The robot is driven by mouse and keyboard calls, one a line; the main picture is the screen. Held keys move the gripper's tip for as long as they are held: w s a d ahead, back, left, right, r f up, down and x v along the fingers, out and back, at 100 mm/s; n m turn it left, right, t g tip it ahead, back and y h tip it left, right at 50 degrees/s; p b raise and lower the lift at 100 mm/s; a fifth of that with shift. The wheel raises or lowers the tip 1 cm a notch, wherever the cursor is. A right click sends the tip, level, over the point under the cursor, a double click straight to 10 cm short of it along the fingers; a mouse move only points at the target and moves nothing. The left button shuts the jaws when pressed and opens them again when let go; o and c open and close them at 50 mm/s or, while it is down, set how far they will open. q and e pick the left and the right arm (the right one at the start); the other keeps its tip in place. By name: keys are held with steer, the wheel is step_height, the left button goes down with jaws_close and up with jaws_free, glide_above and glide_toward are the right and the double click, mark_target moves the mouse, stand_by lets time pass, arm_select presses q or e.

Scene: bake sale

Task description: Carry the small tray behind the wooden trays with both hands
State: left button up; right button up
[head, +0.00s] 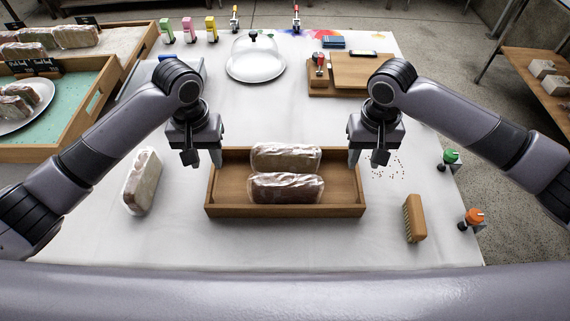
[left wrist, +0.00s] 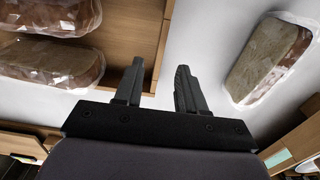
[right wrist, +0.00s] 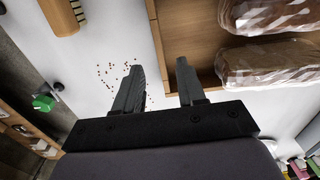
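A small wooden tray (head: 335,205) with two wrapped loaves (head: 285,187) lies on the white-covered table in the middle of the head view. My left gripper (head: 204,158) is open at the tray's left end. In the left wrist view the tray's end wall (left wrist: 163,45) lines up with the gap between its fingers. My right gripper (head: 367,158) is open at the right end. In the right wrist view that end wall (right wrist: 156,40) also lines up with the finger gap. Neither gripper visibly grips the tray. How far the fingertips are above the walls is hard to tell.
A single wrapped loaf (head: 141,182) lies left of the tray. A brush (head: 414,218) lies to the right, near crumbs and green (head: 451,156) and orange (head: 473,218) items. A glass dome (head: 255,58) and a board (head: 365,72) stand behind. Larger wooden trays (head: 98,102) are at far left.

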mark_target(212, 174)
arm_select(q)
steer(key=shift+s, duration=0.15)
arm_select(e)
steer(key=shift+s, duration=0.15)
arm_select(q)
steer(key=shift+f, duration=3.55)
arm_select(e)
steer(key=shift+f, duration=3.5)
arm_select(q)
jaws_close()
arm_select(e)
jaws_close()
arm_select(q)
steer(key=shift+r, duration=0.1)
